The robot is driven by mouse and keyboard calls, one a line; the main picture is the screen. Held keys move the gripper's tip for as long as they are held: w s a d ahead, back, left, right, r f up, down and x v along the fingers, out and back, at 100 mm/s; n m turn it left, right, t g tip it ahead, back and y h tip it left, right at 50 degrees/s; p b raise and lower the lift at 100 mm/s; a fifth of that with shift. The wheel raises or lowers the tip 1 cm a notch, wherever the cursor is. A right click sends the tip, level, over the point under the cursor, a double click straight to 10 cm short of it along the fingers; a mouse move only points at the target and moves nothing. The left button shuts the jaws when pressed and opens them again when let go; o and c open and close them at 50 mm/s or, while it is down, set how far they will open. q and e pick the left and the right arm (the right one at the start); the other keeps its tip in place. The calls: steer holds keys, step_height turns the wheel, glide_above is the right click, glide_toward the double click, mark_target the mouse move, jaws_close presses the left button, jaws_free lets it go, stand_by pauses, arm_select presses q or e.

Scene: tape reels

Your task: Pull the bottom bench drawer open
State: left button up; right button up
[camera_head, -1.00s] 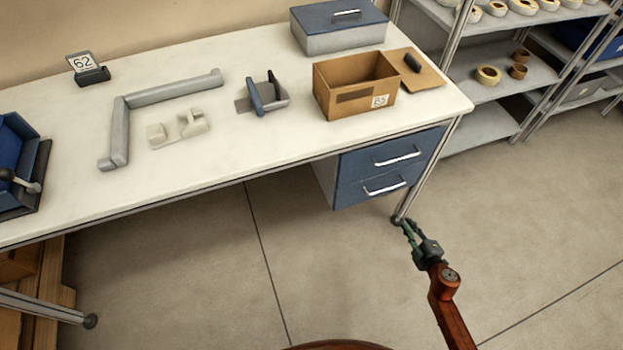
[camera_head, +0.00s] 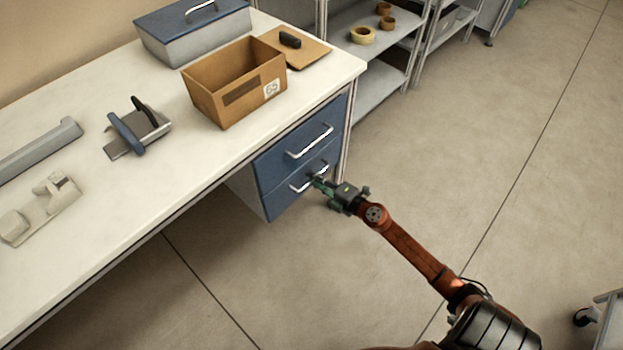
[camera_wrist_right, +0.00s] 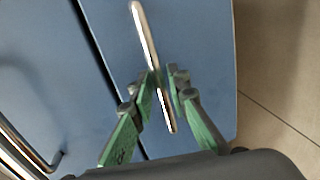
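The bottom bench drawer (camera_head: 278,203) is a blue front under the bench's right end, below a like top drawer (camera_head: 272,160). It looks closed, about flush with the top one. Its silver bar handle (camera_head: 297,187) shows at my right gripper (camera_head: 318,181). In the right wrist view the handle (camera_wrist_right: 144,30) runs between the green fingers of the right gripper (camera_wrist_right: 163,76), which look closed in on it. The fingers hide part of the bar. The top drawer (camera_wrist_right: 50,60) fills the left of that view. My left gripper is not in view.
The white bench top (camera_head: 150,185) holds a cardboard box (camera_head: 225,100), a grey-blue case (camera_head: 195,38) and a tape dispenser (camera_head: 135,128). A shelf rack (camera_head: 375,85) stands behind the bench's right end. The floor (camera_head: 480,130) before the drawers is clear.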

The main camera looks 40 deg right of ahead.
steer(key=shift+w, duration=0.2)
jaws_close()
stand_by(0.5)
